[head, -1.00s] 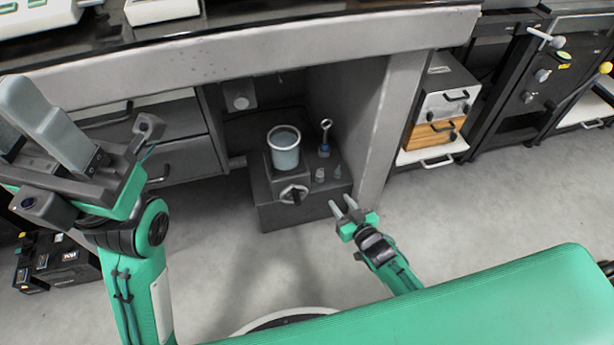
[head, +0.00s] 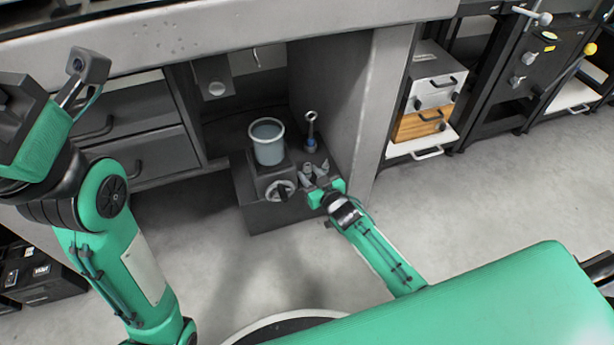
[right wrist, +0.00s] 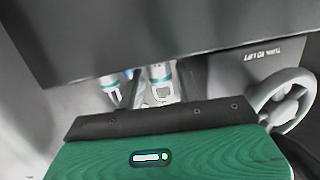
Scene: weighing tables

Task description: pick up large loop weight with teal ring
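In the right wrist view, a larger loop weight with a teal ring (right wrist: 160,75) stands between my right gripper's fingers. A smaller teal-ringed loop weight (right wrist: 110,84) stands to its left. My right gripper (head: 314,172) is at the front right of the dark block in the head view, its fingers apart around the larger weight; contact is not clear. In the head view the fingers partly hide the small weights. A taller ring-topped weight with a blue band (head: 311,132) stands behind them. My left gripper (head: 20,115) is cut off at the left edge.
A grey-blue cup (head: 268,145) stands on the block (head: 262,216), above a round handwheel (head: 281,190) that also shows in the right wrist view (right wrist: 288,98). The table's leg panel (head: 375,100) rises close to the right. Open floor lies in front.

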